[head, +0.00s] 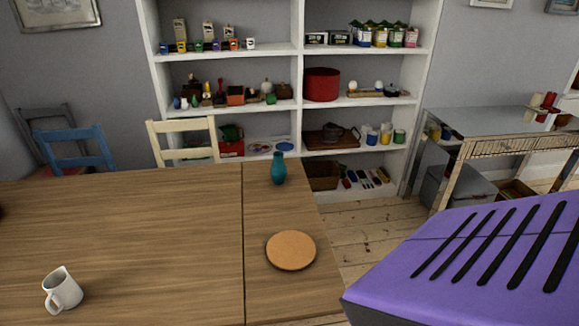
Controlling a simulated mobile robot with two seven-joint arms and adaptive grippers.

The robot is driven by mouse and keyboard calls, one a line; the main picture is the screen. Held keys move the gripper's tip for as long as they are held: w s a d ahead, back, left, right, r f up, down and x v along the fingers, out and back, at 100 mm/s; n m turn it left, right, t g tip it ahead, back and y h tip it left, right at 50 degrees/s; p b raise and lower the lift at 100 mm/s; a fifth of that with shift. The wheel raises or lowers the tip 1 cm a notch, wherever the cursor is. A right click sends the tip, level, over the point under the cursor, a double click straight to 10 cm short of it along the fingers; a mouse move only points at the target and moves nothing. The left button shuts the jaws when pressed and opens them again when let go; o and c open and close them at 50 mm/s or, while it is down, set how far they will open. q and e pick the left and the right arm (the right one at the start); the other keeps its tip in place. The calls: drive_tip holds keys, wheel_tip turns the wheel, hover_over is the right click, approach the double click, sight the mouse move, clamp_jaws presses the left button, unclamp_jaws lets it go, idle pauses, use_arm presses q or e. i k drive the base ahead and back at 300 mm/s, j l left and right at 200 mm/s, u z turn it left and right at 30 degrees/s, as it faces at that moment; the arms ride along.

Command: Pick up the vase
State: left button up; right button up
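A teal vase (279,169) stands upright on the wooden table (150,230), near its far right corner. A round cork-coloured disc (291,250) lies flat on the same table, nearer to me than the vase. Neither of my grippers shows in the head view, so I cannot see whether they are open or shut.
A white mug (62,289) sits at the table's near left. Chairs, one cream (183,141) and one blue (76,149), stand behind the table. A loaded white shelf (298,100) is at the back. A desk (505,140) stands right. Bare floorboards (375,232) lie right of the table.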

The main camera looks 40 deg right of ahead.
sight(277, 169)
drive_tip(key=l, duration=1.1)
drive_tip(key=k+l, duration=0.1)
drive_tip(key=l, duration=0.95)
drive_tip(key=k+l, duration=0.1)
drive_tip(key=l, duration=1)
